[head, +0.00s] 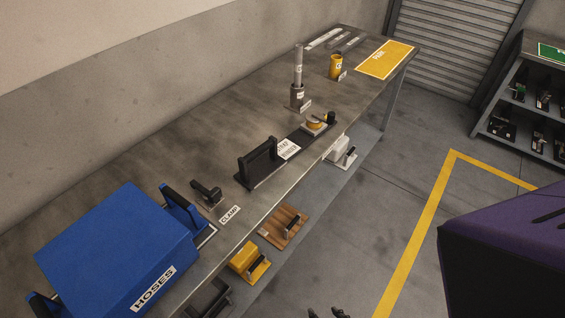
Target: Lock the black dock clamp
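A small black clamp (207,194) with a lever-like arm sits on the grey bench, behind a white label (230,214) reading CLAMP. Its arm points toward the back left; I cannot tell whether it is locked. A larger black piece with an upright handle (258,163) stands to its right on a dark plate. Nothing is seen touching the clamp.
A blue HOSES box (120,250) fills the bench's near left. A yellow cup (336,67) and grey cylinder (298,72) stand farther back. Several handled blocks, including a yellow one (249,262), sit below the edge. A purple block (510,250) is at right.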

